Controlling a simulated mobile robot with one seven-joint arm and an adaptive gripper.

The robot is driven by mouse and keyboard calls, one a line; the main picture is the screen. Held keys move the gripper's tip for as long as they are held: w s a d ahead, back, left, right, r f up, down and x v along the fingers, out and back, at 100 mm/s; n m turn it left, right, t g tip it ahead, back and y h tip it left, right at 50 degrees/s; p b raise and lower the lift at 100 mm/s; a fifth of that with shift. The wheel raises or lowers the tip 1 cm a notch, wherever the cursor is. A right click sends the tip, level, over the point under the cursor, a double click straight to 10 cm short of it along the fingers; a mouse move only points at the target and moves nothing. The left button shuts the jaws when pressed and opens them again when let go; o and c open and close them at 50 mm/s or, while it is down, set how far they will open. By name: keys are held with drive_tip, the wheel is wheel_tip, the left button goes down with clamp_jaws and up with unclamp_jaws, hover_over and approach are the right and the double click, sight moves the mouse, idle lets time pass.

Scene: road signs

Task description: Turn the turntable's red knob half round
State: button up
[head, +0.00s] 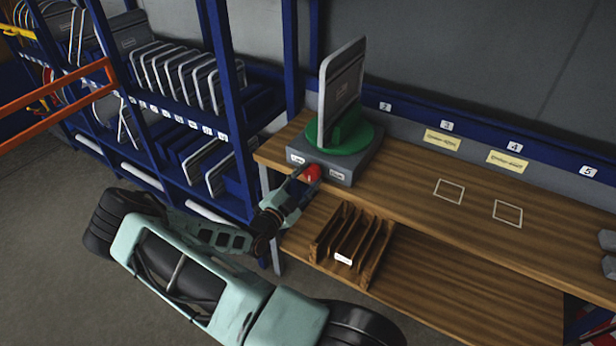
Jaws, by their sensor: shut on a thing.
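The turntable has a grey base (352,162) with two small labels on its front and a round green plate (361,140) on top. A grey sign panel (341,85) stands upright on the green plate, seen at a slant. The red knob (313,172) is on the front face of the base, between the labels. My gripper (309,178) reaches up to the knob from the lower left and is shut on it. The fingertips are small here and partly cover the knob.
The turntable stands at the left end of a wooden bench (470,205) with two white outlined squares. A wooden slotted rack (352,243) sits on the lower shelf, close to my arm. Blue shelving (231,100) with several sign panels stands at left, near an orange rail (55,104).

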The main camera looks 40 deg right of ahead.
idle(0.5)
drive_tip(key=o, duration=1.2)
drive_tip(key=shift+c, duration=0.2)
drive_tip(key=shift+a, duration=0.1)
drive_tip(key=v, duration=1.2)
